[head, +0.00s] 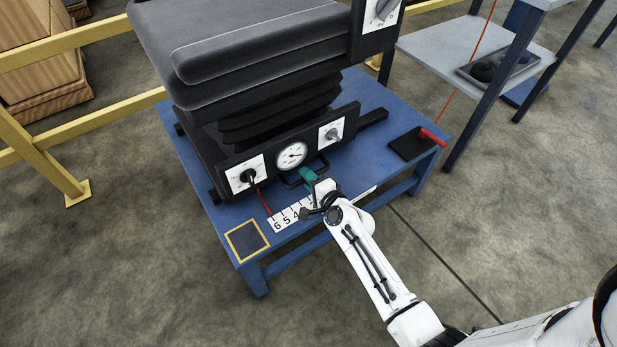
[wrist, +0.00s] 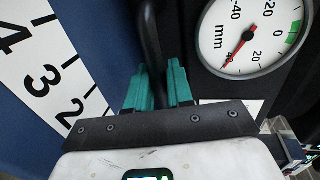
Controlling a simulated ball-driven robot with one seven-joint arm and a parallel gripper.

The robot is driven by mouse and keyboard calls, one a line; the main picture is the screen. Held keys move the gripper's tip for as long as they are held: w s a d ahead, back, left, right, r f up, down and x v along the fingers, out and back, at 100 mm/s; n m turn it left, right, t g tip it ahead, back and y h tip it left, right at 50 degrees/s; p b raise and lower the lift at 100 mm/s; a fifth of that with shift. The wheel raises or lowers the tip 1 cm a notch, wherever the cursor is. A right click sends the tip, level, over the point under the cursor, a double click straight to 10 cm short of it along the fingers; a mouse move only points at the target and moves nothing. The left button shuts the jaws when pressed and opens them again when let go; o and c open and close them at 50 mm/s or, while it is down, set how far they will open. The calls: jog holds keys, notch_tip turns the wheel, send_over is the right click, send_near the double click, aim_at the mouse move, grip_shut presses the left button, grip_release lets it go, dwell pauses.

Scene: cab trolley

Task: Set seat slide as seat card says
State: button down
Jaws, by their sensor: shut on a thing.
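The black seat (head: 250,50) stands on a blue trolley (head: 375,95). Low on its front is a black loop handle (head: 291,183). My gripper (head: 309,177) is at this handle; in the wrist view its teal fingers (wrist: 157,85) are shut on the dark bar (wrist: 150,45) of the handle. A white numbered scale strip (head: 284,219) lies on the trolley top, partly hidden by my arm. A red pointer (head: 264,201) reaches down near its 6 end. The wrist view shows its 4, 3 and 2 (wrist: 45,75). I cannot make out a seat card.
A round mm gauge (head: 292,154) sits between two knob dials (head: 246,175) (head: 333,132); its red needle (wrist: 239,48) points lower left in the wrist view. A yellow-framed square (head: 247,241) is bare. Yellow rails (head: 90,45) stand behind.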

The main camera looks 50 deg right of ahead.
jog(key=shift+w+a+f, duration=0.1)
jog(key=shift+w+a, duration=0.05)
jog(key=shift+a, duration=0.35)
jog(key=c, duration=1.1)
grip_release()
jog(key=shift+a, duration=0.1)
jog(key=shift+c, duration=0.2)
jog(key=shift+s, duration=0.4)
jog(key=v, duration=1)
jog(key=shift+p, duration=0.45)
